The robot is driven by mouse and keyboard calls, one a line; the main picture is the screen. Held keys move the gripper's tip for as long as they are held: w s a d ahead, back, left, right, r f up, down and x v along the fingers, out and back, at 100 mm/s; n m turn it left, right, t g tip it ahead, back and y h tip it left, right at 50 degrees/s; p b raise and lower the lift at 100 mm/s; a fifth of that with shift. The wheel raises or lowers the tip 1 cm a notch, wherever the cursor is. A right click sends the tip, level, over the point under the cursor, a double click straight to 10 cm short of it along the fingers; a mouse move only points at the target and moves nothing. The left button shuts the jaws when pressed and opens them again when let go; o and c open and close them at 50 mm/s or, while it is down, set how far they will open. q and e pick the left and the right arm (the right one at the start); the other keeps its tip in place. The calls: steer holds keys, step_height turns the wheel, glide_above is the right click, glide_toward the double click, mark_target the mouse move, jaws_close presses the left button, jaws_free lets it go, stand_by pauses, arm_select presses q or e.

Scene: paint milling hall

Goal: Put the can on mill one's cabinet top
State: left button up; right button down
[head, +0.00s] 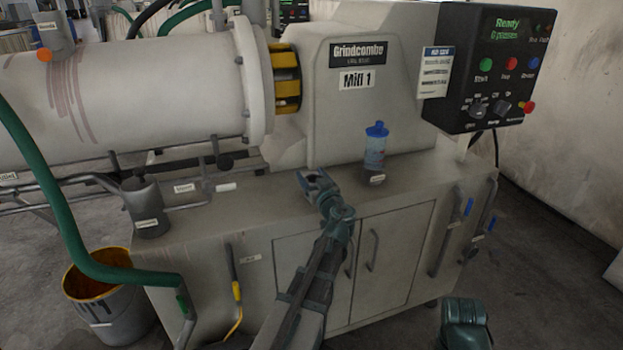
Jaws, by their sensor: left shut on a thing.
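Mill one's cabinet (230,215) stands in the middle of the head view, below the housing marked "Mill 1". My left gripper (316,180) is over the front part of its top, left of the blue-capped bottle. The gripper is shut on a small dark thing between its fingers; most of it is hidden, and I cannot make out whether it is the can. I cannot tell whether it touches the top. A grey can-like vessel (150,212) with a label is at the cabinet's left end, beside pipes.
A blue-capped clear bottle (375,152) stands on the cabinet top. The control box (490,70) overhangs the right end. A green hose (45,175) and an orange-stained bucket (118,312) are at left. The top is bare between bottle and right end.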

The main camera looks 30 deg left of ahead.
arm_select(q)
steer(key=shift+f, duration=0.15)
steer(key=o, duration=1.6)
steer(key=shift+c, duration=0.2)
steer(key=shift+s+d, duration=0.2)
steer(key=shift+d, duration=0.05)
steer(key=v, duration=1.1)
steer(key=shift+s, duration=0.15)
steer(key=shift+d, duration=0.15)
